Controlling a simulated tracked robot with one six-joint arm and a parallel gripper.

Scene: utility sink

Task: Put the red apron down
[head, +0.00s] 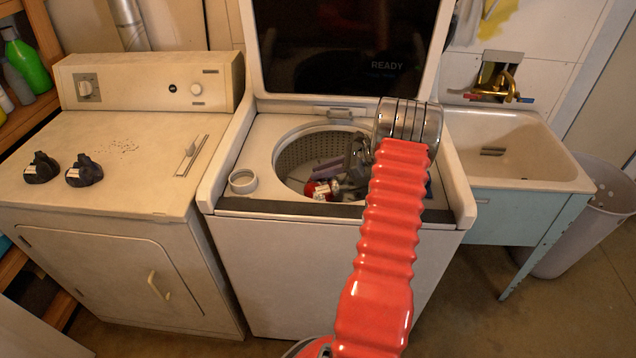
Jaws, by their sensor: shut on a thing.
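My gripper (338,188) reaches down into the open top of the washing machine (330,265), at the right side of its drum (290,155). It is shut on a red cloth with white patches, seemingly the red apron (312,190), which shows at the gripper's left. Only a small part of the apron is visible; my arm and wrist hide the rest. I cannot tell whether the apron touches the drum's bottom.
The washer lid (340,45) stands open behind my arm. A purple-grey thing (328,170) lies in the drum. A sink basin (525,160) and a grey bin (600,205) are at right.

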